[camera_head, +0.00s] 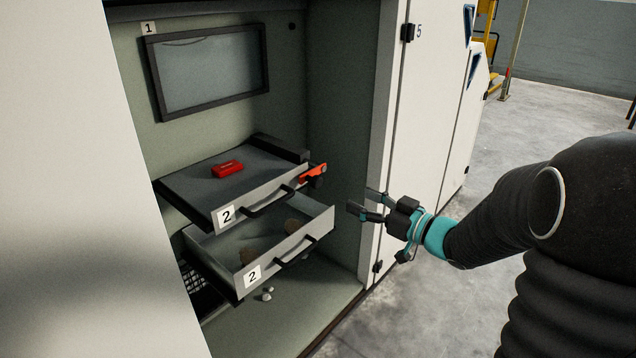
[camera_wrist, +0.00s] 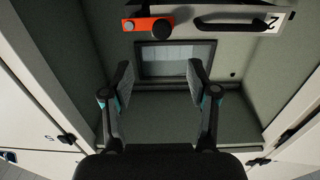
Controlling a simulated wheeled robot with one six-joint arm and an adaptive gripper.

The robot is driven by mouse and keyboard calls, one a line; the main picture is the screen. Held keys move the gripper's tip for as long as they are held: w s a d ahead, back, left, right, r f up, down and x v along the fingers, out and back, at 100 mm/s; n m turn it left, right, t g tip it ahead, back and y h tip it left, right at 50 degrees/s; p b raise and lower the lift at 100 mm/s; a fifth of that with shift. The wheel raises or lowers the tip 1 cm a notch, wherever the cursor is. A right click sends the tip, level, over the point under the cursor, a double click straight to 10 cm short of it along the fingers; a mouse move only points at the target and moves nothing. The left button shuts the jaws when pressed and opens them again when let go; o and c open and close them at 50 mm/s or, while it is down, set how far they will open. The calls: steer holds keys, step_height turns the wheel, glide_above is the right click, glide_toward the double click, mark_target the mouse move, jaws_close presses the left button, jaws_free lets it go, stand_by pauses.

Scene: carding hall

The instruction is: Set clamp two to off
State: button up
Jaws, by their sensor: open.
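An orange clamp lever with a dark knob, which I take as clamp two (camera_head: 313,173), sits at the right end of the front of the upper drawer (camera_head: 236,207) labelled 2. I cannot read the lever's setting.
A lower drawer (camera_head: 317,228), also labelled 2, is pulled out below and holds brownish lumps. A red block (camera_head: 228,169) lies on the upper unit. A dark-framed window (camera_head: 210,70) is behind. The white cabinet door (camera_head: 420,110) stands close to my gripper.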

mark_target(319, 182)
steer(key=x, duration=1.3)
steer(key=shift+a, duration=0.45)
jaws_close()
